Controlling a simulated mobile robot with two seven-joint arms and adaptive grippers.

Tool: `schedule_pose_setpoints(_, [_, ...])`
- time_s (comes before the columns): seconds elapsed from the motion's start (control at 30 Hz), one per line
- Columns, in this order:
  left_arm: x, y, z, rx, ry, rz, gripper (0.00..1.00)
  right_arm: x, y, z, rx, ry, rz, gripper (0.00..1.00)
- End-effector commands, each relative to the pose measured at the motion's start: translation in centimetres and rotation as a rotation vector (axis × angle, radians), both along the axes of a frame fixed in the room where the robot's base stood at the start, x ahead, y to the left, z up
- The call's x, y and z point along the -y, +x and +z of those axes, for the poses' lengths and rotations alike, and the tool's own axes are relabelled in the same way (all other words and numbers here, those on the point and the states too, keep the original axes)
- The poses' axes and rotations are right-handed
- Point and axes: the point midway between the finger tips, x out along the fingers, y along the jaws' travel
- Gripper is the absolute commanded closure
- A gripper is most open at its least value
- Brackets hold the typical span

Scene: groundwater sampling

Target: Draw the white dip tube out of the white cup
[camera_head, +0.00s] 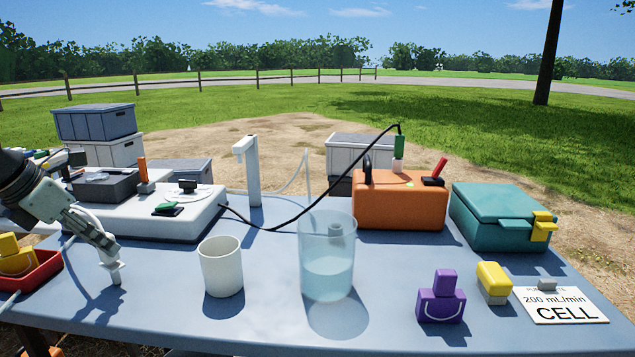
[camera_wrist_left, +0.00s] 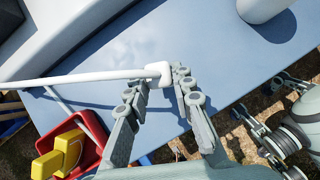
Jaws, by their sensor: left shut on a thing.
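The white cup (camera_head: 221,268) stands upright and open on the table, and its side shows at the top right of the left wrist view (camera_wrist_left: 262,8). My left gripper (camera_head: 108,255) is to the left of the cup, clear of it. In the left wrist view my left gripper (camera_wrist_left: 167,82) is shut on the white dip tube (camera_wrist_left: 95,76) near its thick white end. The tube is outside the cup and runs off to the left. A white tip shows below the fingers in the head view. My right gripper (camera_wrist_left: 262,95) shows at the wrist view's right edge, fingers apart.
A clear beaker of water (camera_head: 327,265) stands right of the cup. A red tray (camera_head: 45,272) with yellow pieces lies left of my left gripper. The white instrument (camera_head: 150,222) and white post (camera_head: 247,172) stand behind. Purple (camera_head: 441,303) and yellow (camera_head: 494,280) blocks are at right.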

Motion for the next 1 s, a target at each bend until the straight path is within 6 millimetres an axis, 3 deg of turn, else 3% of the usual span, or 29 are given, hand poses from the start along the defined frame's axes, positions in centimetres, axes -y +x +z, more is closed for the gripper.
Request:
schedule_pose_setpoints(0.57, [0.0,0.0,4.8,0.0,0.001,0.001,1.0,0.0,0.0,4.3,0.002,0.0,-0.002,0.6])
schedule_pose_setpoints(1.0, [0.0,0.0,4.8,0.0,0.0,0.0,1.0,0.0,0.0,4.4,0.002,0.0,-0.002,0.6])
